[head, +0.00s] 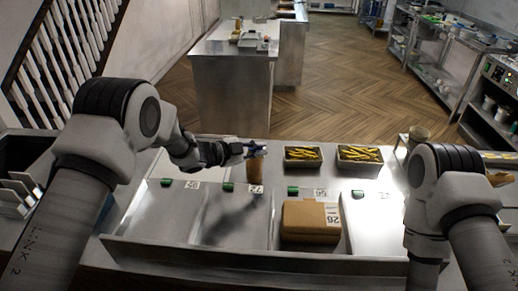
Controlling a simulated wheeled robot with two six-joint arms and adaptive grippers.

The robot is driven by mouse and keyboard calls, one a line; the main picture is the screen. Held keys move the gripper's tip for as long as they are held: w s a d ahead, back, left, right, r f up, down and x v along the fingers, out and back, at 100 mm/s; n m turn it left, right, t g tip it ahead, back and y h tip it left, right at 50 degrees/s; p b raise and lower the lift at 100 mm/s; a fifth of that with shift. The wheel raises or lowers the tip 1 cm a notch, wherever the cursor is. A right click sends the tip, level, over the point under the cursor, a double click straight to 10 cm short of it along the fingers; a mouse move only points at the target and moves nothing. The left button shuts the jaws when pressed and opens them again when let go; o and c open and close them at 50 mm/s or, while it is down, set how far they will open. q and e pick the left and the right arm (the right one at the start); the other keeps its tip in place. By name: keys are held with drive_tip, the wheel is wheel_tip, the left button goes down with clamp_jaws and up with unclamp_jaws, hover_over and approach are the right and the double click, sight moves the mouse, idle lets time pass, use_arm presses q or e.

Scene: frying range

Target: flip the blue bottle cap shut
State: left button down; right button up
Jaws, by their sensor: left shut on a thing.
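A brown bottle (256,170) stands upright on the steel counter, near the middle of the head view. Its blue cap (255,149) is at the top, and it is too small to tell how far open it is. My left gripper (244,151) reaches in from the left at cap height and is shut on the cap. Its fingers partly hide the cap. My right arm shows at the right edge, but its gripper is not in view.
Two trays of fries (303,155) (360,155) stand right of the bottle. A cardboard box (311,220) sits in front on the steel counter. Several green clips with number tags line the counter's ridge. Steel panels left of the box are bare.

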use_arm(q)
drive_tip(key=shift+w+a+r+n+g+p, duration=0.15)
drive_tip(key=shift+w+r+n+g+p, duration=0.1)
drive_tip(key=shift+n+g+p, duration=0.4)
drive_tip(key=shift+n, duration=0.35)
drive_tip(key=shift+f, duration=0.1)
drive_tip(key=c, duration=1.3)
unclamp_jaws()
drive_tip(key=shift+o, duration=0.5)
drive_tip(key=shift+w, duration=0.2)
